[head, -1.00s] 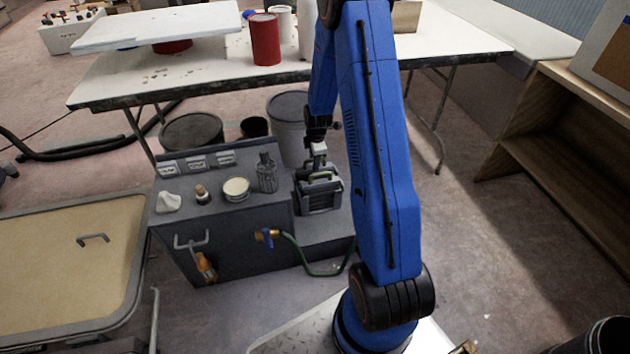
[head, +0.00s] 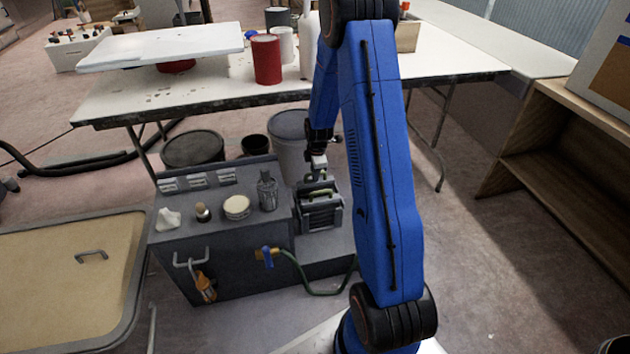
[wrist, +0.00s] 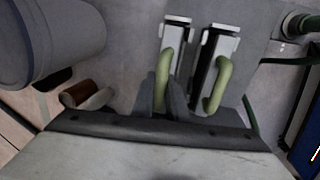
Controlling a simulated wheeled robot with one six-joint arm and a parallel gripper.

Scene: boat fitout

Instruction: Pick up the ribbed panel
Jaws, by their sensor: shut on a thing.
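Dark grey ribbed panels (head: 322,219) stand upright close together in a stand on the grey unit's low step. They carry pale green handles (wrist: 214,91), and two light-edged panels show in the wrist view. My gripper (head: 319,170) is directly above them, pointing down. In the wrist view my gripper (wrist: 165,103) is shut on the green handle (wrist: 166,66) of the left ribbed panel (wrist: 178,32). The right panel is beside it with its handle free. My gripper hides the lower part of the held panel, and I cannot tell whether that panel is off its seat.
The grey unit (head: 222,268) has a glass bottle (head: 267,190), a round tin (head: 236,207) and small items on top. A grey bin (head: 288,130) stands behind. Open floor lies to the right.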

